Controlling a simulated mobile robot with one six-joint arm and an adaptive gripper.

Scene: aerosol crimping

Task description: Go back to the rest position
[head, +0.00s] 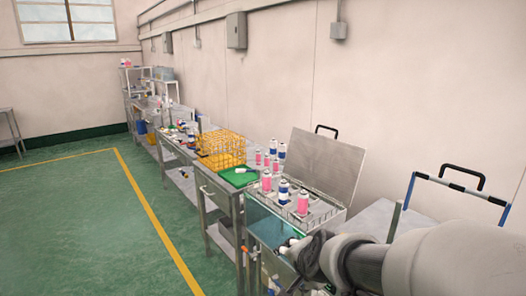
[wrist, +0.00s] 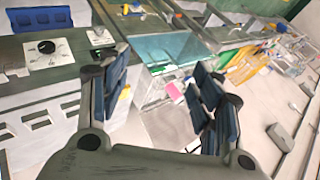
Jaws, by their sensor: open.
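My gripper (wrist: 163,72) is open in the wrist view, with its two dark blue padded fingers wide apart and nothing between them. In the head view my grey arm comes in from the lower right, and the dark gripper (head: 310,258) is at its end, partly hidden by the arm. It is in front of the metal bath with the raised lid (head: 327,165). Pink and blue-and-white aerosol cans (head: 284,190) stand upright at that bath, apart from the gripper.
A yellow wire crate (head: 220,148) and a green tray (head: 238,177) are on the bench further back. A blue-framed cart (head: 455,186) stands at the right. A panel with a dial (wrist: 47,56) is close at left in the wrist view. The green floor (head: 75,215) at left is clear.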

